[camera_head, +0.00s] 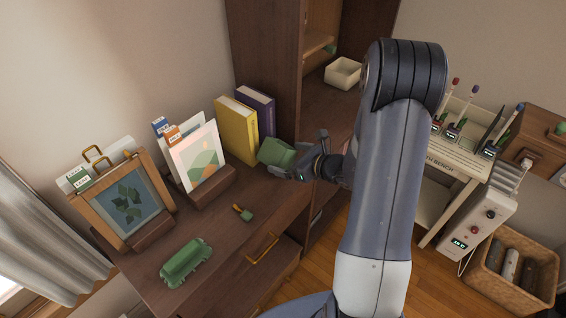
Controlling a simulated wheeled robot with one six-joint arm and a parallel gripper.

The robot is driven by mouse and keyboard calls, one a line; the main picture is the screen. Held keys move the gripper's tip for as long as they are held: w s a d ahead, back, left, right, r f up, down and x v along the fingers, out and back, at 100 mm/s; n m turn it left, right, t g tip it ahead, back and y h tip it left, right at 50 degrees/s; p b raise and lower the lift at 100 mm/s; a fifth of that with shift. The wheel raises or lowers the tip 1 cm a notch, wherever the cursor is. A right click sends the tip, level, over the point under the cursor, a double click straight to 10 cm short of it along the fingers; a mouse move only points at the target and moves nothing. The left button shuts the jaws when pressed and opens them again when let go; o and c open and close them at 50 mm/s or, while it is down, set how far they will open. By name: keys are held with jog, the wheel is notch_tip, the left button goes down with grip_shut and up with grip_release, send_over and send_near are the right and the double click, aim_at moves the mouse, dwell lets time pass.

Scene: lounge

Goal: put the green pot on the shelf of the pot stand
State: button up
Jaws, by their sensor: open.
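A green pot-like block (276,152), which I take to be the green pot, is at the right end of the dark wooden desk, tilted in the picture, in front of the yellow book. My gripper (297,171) is open right beside it, at its lower right; I cannot tell whether the fingers touch it, or whether it rests on the desk. The far finger and part of the pot's right side are hard to make out. I cannot clearly identify a pot stand; my arm hides part of the scene.
A yellow book (236,132) and a purple book (257,108) stand behind the pot. A green tray-like object (186,262) and a small green piece with a gold handle (243,212) lie on the desk (225,240). A tall cabinet (265,60) holds a cream box (343,74).

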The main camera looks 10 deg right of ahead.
jog(key=x, duration=0.3)
jog(key=shift+w+a+f, duration=0.1)
jog(key=shift+w, duration=0.1)
jog(key=c, duration=0.6)
jog(key=shift+c, duration=0.2)
notch_tip(320, 180, up, 10)
jog(key=shift+p, duration=0.35)
